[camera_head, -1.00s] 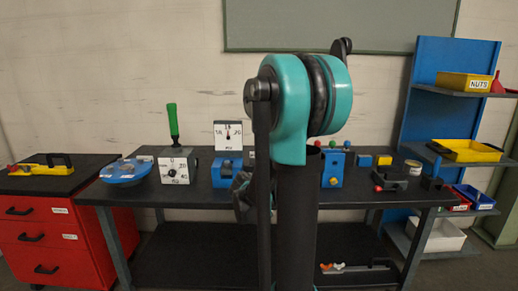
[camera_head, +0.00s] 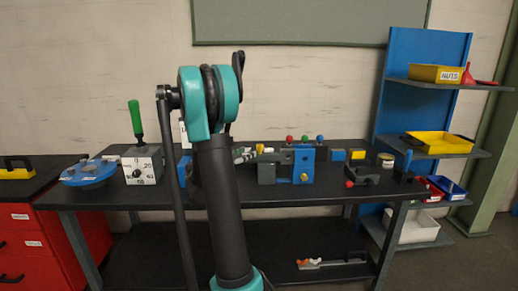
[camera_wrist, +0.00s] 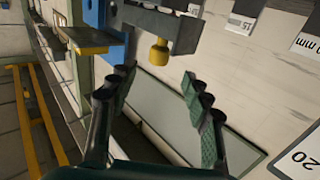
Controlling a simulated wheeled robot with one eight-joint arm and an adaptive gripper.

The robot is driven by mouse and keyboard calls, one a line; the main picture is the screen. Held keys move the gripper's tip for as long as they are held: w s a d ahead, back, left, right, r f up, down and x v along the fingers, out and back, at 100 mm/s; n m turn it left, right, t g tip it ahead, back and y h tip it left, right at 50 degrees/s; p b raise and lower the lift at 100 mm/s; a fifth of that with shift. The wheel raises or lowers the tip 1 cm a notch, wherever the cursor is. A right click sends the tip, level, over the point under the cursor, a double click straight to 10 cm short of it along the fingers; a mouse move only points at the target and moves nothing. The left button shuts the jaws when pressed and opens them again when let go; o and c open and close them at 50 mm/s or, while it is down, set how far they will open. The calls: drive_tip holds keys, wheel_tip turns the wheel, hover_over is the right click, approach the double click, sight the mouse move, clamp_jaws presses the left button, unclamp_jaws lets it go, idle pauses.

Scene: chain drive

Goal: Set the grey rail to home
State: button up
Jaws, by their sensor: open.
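In the head view my arm hides part of the bench.
A white dial box (camera_head: 140,170) with a green lever and a blue disc (camera_head: 88,173) stand left. A grey piece with a red ball (camera_head: 361,175) and small blocks lie right. A blue shelf rack (camera_head: 421,105) with bins stands behind. White labels (camera_wrist: 244,22) show in the wrist view.

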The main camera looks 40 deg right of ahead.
sight(260, 147)
drive_tip(key=x, duration=0.9)
drive_tip(key=shift+d, duration=0.15)
clamp_jaws()
